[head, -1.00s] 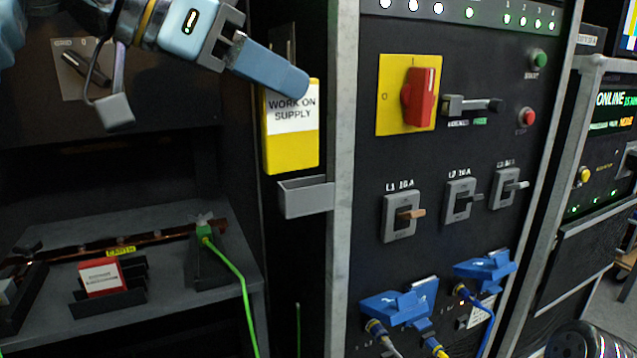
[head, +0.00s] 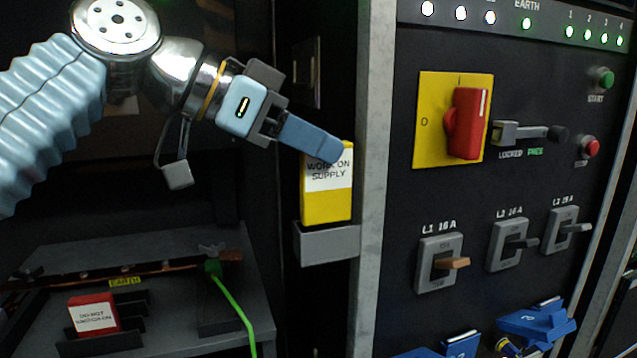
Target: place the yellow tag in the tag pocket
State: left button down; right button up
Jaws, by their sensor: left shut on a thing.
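The yellow tag (head: 326,206) has a white label whose readable words are "WORK ON SUPPLY". My left gripper (head: 325,148) is shut on its top edge, and a finger hides part of the label. The tag hangs upright. Its lower edge is at the mouth of the grey tag pocket (head: 328,245), which is fixed on the dark panel beside the metal post. I cannot tell how deep the lower edge sits in the pocket.
Right of the metal post (head: 372,180) is a panel with a red rotary switch (head: 465,124) on a yellow plate and several breakers. At lower left, a shelf holds a red tag (head: 94,315) in a rack and a green cable (head: 232,298).

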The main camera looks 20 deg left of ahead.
aim_at(318, 180)
pick_arm(q)
jog(key=shift+w+d+f, duration=0.1)
jog(key=shift+w+f, duration=0.2)
jog(key=shift+f, duration=0.1)
jog(key=f, duration=0.1)
jog(key=f+b, duration=0.1)
jog(key=shift+w+f, duration=0.3)
jog(key=shift+f, duration=0.1)
jog(key=shift+d+f, duration=0.1)
jog(key=shift+f, duration=0.35)
jog(key=shift+f, duration=0.1)
jog(key=shift+f+b, duration=0.15)
jog(key=shift+b, duration=0.15)
jog(key=c, duration=1)
grip_release()
